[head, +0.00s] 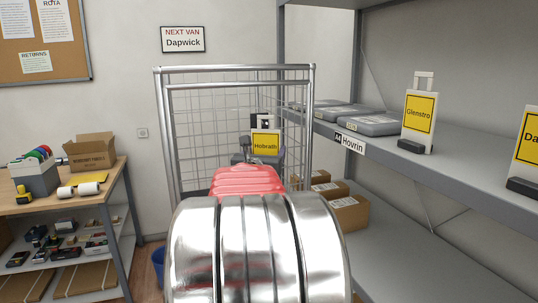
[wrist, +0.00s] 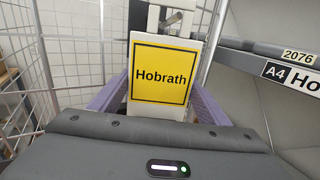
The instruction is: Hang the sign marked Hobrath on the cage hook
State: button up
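The yellow sign marked Hobrath (head: 265,143) is up in the air in front of the wire roll cage (head: 196,120), upright and facing me. It also shows in the wrist view (wrist: 163,75), a white board with a loop handle on top. My gripper (wrist: 163,104) has its purple fingers on both sides of the board, converging behind it, and appears shut on the sign. The fingertips are hidden by the board. A dark part shows at the sign's handle, but I cannot clearly make out the cage hook or whether the handle touches it.
A grey shelf (head: 455,165) on the right holds a Glenstro sign (head: 418,115), another yellow sign (head: 528,145) and flat grey parcels (head: 368,122). Cardboard boxes (head: 348,213) sit low beside the cage. A workbench (head: 110,180) stands left; a Dapwick notice (head: 183,39) hangs above.

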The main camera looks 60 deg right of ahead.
jog(key=shift+w+a+f, duration=0.2)
jog(key=shift+w+f, duration=0.1)
jog(key=shift+f, duration=0.2)
jog(key=shift+w+a+f, duration=0.2)
jog(key=shift+w+f, duration=0.05)
jog(key=shift+f, duration=0.25)
jog(key=shift+o, duration=0.5)
jog(key=s+r+v, duration=0.1)
jog(key=v, duration=1.2)
jog(key=shift+r, duration=0.4)
jog(key=shift+s, duration=0.1)
jog(key=w+a+m+t+y, duration=0.3)
jog(key=w+a+m, duration=0.5)
jog(key=w, duration=0.3)
jog(key=s+a+f+m+y, duration=0.3)
jog(key=a+f, duration=0.4)
jog(key=a, duration=0.6)
jog(key=s+a+f+m+g+y, duration=0.1)
jog(key=a+f+m+y, duration=0.4)
jog(key=a, duration=0.8)
jog(key=s+a+f+m+g+y, duration=0.1)
jog(key=s+a+f+m+y, duration=0.3)
jog(key=a+f, duration=0.5)
jog(key=a+y, duration=0.2)
jog(key=a, duration=0.2)
jog(key=shift+s+a+f+m+y, duration=0.2)
jog(key=shift+s+m+y, duration=0.1)
jog(key=shift+s+m, duration=0.1)
